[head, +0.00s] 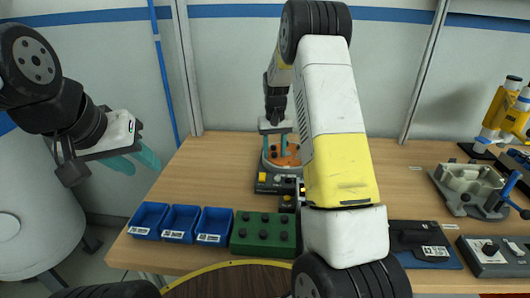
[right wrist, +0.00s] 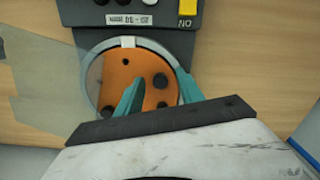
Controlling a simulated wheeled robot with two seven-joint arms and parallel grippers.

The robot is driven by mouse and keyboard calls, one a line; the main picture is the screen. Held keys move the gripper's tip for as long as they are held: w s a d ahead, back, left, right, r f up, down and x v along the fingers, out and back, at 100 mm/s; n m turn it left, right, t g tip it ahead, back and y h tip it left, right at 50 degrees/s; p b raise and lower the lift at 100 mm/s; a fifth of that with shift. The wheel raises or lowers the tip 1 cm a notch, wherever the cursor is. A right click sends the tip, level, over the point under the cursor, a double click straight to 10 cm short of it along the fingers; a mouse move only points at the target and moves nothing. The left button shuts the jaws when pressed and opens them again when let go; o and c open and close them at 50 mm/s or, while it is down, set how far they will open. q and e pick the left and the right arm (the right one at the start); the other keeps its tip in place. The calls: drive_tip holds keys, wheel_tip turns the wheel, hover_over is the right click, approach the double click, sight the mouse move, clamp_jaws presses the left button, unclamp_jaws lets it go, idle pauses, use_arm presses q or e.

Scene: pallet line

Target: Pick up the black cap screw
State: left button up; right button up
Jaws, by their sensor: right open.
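In the right wrist view a round orange plate (right wrist: 125,78) sits in a pale ring. It bears dark round spots, one between my fingertips (right wrist: 160,81) and one just below it (right wrist: 161,105); I cannot tell which is a black cap screw and which is a hole. My right gripper (right wrist: 162,88) is open over the plate with nothing held. It also shows above the orange plate (head: 284,157) in the head view (head: 276,147). A green block (head: 263,236) carries several black round heads. My left gripper (head: 137,163) hangs left of the table, its teal fingers apart and empty.
Three blue bins (head: 181,221) stand left of the green block. A dark control box with a yellow button (right wrist: 187,8) adjoins the plate. The table's left back is clear.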

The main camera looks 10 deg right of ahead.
sight(274, 153)
clamp_jaws()
drive_tip(key=shift+r, duration=0.1)
idle(0.3)
drive_tip(key=shift+r, duration=0.25)
wheel_tip(274, 153, up, 3)
drive_tip(key=shift+r, duration=0.1)
drive_tip(key=s+r, duration=0.1)
drive_tip(key=s, duration=1.5)
drive_tip(key=shift+d, duration=0.4)
